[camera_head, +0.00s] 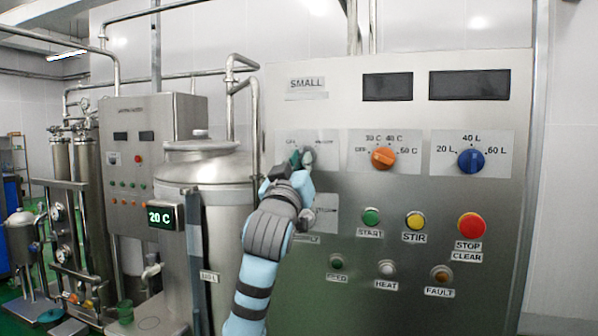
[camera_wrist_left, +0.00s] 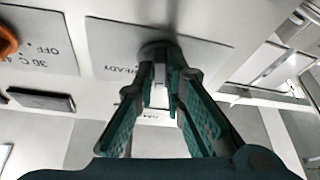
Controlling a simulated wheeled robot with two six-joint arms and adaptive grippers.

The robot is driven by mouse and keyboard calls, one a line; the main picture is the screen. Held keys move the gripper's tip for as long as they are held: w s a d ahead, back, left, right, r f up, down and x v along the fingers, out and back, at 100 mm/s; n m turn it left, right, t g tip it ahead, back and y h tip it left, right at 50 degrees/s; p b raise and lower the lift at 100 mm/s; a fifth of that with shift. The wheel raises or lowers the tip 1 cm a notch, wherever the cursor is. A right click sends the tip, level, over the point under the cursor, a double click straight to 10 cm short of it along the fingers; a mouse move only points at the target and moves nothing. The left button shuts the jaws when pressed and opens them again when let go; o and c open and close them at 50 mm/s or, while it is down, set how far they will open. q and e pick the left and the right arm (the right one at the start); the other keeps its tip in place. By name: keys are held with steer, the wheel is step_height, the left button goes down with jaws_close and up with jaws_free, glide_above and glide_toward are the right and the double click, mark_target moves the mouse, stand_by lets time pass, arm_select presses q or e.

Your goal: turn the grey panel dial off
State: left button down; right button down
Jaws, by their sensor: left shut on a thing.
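The grey dial (camera_wrist_left: 155,47) shows in the left wrist view as a dark round knob on its plate, between my fingertips. In the head view its label plate (camera_head: 325,150) is at the upper left of the panel's controls, and the dial is mostly hidden behind my gripper. My left gripper (camera_head: 301,161) reaches up to it and is shut on it; the green fingers also show in the left wrist view (camera_wrist_left: 160,75). I cannot tell which way the dial points. My right gripper is not in view.
To the right on the steel panel (camera_head: 330,285) are an orange dial (camera_head: 383,158) and a blue dial (camera_head: 471,160). Below are the green START (camera_head: 371,217), yellow STIR (camera_head: 415,221) and red STOP (camera_head: 471,226) buttons. A steel tank (camera_head: 228,230) stands left of my arm.

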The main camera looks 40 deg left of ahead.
arm_select(q)
steer(key=shift+d+r+n+g+y+b, duration=0.15)
steer(key=shift+n+g+y+b, duration=0.4)
steer(key=shift+n, duration=1.55)
steer(key=shift+d+r+n+g+y+b, duration=0.15)
steer(key=shift+n+g+y, duration=0.75)
steer(key=shift+n, duration=1.2)
steer(key=c, duration=1.7)
jaws_free()
steer(key=shift+w+a+f, duration=0.1)
steer(key=shift+w, duration=0.05)
steer(key=shift+o, duration=0.2)
steer(key=v, duration=1.2)
